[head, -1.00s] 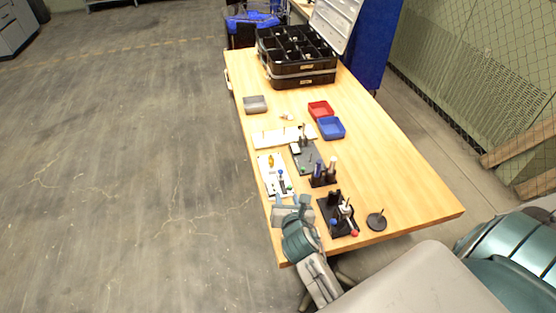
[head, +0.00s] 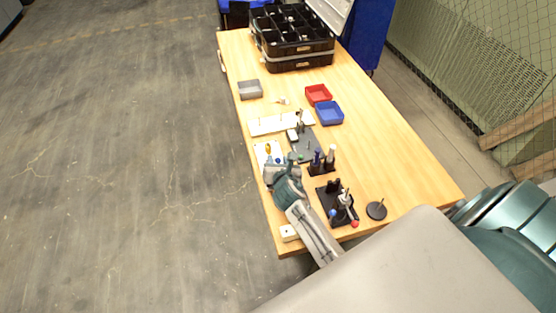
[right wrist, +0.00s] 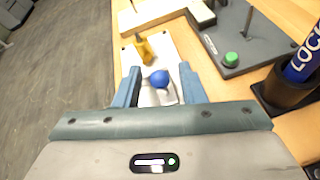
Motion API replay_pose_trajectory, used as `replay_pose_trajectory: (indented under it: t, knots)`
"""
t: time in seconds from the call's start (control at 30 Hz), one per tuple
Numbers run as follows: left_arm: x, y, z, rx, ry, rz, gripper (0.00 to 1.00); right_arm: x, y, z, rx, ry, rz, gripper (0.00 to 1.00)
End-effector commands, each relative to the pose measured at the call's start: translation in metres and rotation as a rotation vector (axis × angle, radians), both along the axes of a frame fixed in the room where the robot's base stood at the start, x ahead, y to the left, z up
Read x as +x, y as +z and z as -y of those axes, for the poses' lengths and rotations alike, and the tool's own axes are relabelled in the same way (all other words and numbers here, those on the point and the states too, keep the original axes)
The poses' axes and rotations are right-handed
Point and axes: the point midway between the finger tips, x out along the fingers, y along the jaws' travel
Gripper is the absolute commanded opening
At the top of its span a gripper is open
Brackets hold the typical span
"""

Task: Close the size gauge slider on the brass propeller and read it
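A white size gauge plate (right wrist: 162,50) lies on the table, partly under my right gripper. A small brass-yellow piece, apparently the propeller (right wrist: 143,50), sits near its far end; it also shows in the head view (head: 267,147). A round blue knob (right wrist: 159,77), apparently the slider's, is nearer to me. My right gripper (right wrist: 159,70) is open, with one finger on each side of the knob and gaps visible. In the head view the right gripper (head: 274,163) covers the plate's near part. Any reading is too small to see. My left gripper is not in view.
A dark plate with a green button (right wrist: 231,59) and a black holder with a blue marked tool (right wrist: 303,60) stand close right. A white board (head: 268,125), red bin (head: 318,94), blue bin (head: 329,113) and grey bin (head: 250,90) lie farther back. The right tabletop is clear.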

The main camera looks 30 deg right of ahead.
Motion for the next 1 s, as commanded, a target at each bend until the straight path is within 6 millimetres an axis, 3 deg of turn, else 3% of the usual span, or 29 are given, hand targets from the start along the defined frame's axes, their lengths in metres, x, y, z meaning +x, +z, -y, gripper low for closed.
replay_pose_trajectory:
  t: [0.1, 0.37, 0.53, 0.57, 0.77, 1.0]
  knots:
    - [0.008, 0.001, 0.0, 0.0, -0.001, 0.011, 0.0, 0.004, -0.002, 0.002, 0.0, 0.0, 0.0, 0.37]
    - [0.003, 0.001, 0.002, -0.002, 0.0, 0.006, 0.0, 0.005, -0.002, 0.002, 0.0, 0.0, 0.0, 0.35]
    - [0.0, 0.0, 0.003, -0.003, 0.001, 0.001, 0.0, 0.005, -0.002, 0.002, 0.0, 0.0, 0.0, 0.01]
    - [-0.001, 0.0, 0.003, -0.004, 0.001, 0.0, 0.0, 0.005, -0.002, 0.002, 0.0, 0.0, 0.0, 0.0]
    - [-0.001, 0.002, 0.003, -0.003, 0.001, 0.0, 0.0, 0.006, -0.001, 0.002, 0.0, 0.0, 0.0, 0.0]
    - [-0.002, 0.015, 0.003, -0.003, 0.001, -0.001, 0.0, 0.024, 0.001, 0.007, 0.0, 0.0, 0.001, 0.0]
